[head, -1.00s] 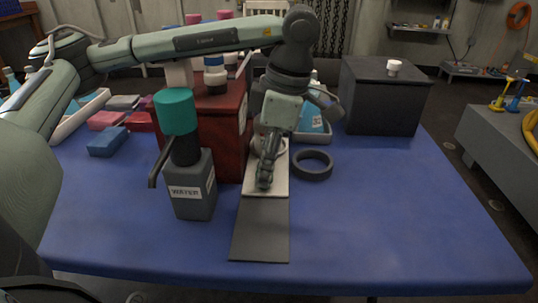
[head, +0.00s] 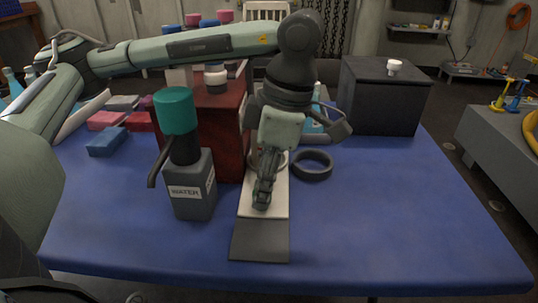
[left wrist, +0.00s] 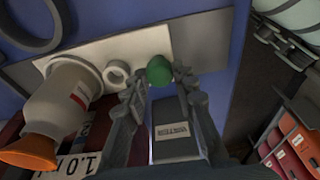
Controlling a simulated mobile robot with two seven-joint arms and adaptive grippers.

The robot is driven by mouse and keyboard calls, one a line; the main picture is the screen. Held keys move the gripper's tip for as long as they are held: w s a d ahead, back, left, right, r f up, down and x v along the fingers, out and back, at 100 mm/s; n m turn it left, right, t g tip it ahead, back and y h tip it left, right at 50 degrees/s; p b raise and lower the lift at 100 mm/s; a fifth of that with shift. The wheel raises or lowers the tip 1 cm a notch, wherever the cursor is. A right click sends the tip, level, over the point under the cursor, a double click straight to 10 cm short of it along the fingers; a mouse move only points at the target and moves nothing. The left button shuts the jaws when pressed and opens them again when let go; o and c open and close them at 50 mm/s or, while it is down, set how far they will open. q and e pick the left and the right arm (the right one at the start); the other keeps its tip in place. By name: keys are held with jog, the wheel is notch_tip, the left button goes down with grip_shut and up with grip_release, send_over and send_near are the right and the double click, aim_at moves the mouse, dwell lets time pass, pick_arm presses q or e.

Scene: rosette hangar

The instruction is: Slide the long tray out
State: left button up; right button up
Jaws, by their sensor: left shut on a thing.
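The long tray (head: 272,203) is a flat pale slab in the head view. It lies partly over a dark grey strip (head: 260,244) on the blue table, and its back part is hidden by my arm. In the left wrist view the tray (left wrist: 125,52) carries a white bottle with an orange cap (left wrist: 60,100), a small white ring (left wrist: 116,73) and a round green knob (left wrist: 159,70) near its end. My left gripper (head: 262,200) points down over the tray's front end. Its fingertips (left wrist: 158,80) are shut on the green knob. My right gripper is out of view.
A grey water jug (head: 192,185) with a teal cap stands close left of the strip. A red box (head: 222,130) stands behind it. A black ring (head: 312,166) lies just right of the tray, and a dark box (head: 385,97) stands back right. The table's right front is clear.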

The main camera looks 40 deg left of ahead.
pick_arm(q)
jog(key=shift+s+d, duration=0.65)
jog(key=shift+s, duration=0.4)
jog(key=shift+s+d, duration=0.7)
jog(key=shift+s, duration=0.4)
jog(key=shift+s+d, duration=0.65)
jog(key=shift+s, duration=0.4)
jog(key=o, duration=0.9)
jog(key=shift+c, duration=0.2)
jog(key=shift+r, duration=0.1)
jog(key=a+p+v, duration=0.1)
jog(key=p+v, duration=0.3)
jog(key=v, duration=0.2)
jog(key=shift+s+r, duration=0.25)
jog(key=shift+r, duration=0.2)
